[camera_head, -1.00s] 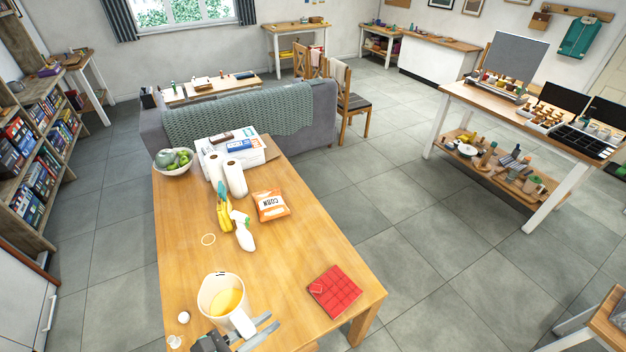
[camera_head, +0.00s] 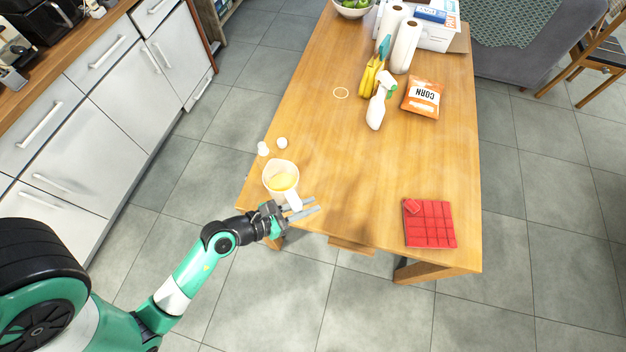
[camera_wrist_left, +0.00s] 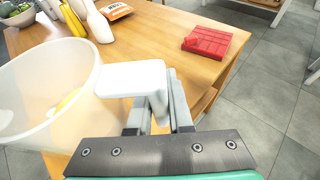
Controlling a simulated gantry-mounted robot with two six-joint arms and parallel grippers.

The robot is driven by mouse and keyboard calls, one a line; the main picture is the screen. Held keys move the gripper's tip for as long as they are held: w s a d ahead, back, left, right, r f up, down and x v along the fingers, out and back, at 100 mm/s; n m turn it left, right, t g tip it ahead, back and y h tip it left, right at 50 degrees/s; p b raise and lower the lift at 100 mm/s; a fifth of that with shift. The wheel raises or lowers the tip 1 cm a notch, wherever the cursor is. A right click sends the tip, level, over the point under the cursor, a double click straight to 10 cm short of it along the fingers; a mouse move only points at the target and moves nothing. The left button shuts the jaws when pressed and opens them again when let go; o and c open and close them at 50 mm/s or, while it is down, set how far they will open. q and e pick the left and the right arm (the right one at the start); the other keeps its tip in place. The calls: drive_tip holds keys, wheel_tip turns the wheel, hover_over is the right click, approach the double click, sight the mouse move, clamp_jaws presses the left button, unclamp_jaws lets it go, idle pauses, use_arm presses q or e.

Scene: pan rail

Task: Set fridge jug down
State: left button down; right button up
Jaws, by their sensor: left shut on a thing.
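The fridge jug (camera_head: 281,178) is a whitish, translucent open jug with yellow-orange contents. It is upright over the near left end of the wooden table (camera_head: 390,160). My left gripper (camera_head: 301,208) is shut on its white handle, at the table's near edge. In the left wrist view the jug (camera_wrist_left: 45,100) fills the left side and the fingers (camera_wrist_left: 160,105) close around the handle (camera_wrist_left: 130,78). I cannot tell whether the jug's base touches the table. My right gripper is not in view. A thin pale ring (camera_head: 341,87) lies flat on the table beyond the jug.
Two small white items, one round (camera_head: 282,143) and one beside it (camera_head: 263,149), are close to the jug. A red segmented block (camera_head: 430,224) lies at the near right. The middle is clear.

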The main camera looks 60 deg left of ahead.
use_arm(q)
drive_tip(key=shift+s+f, duration=0.1)
drive_tip(key=shift+f, duration=0.85)
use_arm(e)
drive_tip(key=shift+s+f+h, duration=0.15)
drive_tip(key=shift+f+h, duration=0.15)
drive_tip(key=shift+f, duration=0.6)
use_arm(q)
drive_tip(key=w+a+f+b, duration=0.2)
drive_tip(key=w+f, duration=0.1)
drive_tip(key=w, duration=0.1)
drive_tip(key=w+a+f+b, duration=0.2)
drive_tip(key=w+f+b, duration=0.1)
drive_tip(key=w, duration=0.1)
drive_tip(key=w+a+f+b, duration=0.2)
drive_tip(key=w+f, duration=0.1)
drive_tip(key=w, duration=0.1)
drive_tip(key=shift+a+f, duration=0.15)
drive_tip(key=shift+a, duration=0.05)
drive_tip(key=f+b, duration=0.3)
drive_tip(key=shift+w+a+f, duration=0.1)
drive_tip(key=shift+w+f, duration=0.15)
drive_tip(key=shift+f, duration=0.15)
drive_tip(key=shift+s+r, duration=0.1)
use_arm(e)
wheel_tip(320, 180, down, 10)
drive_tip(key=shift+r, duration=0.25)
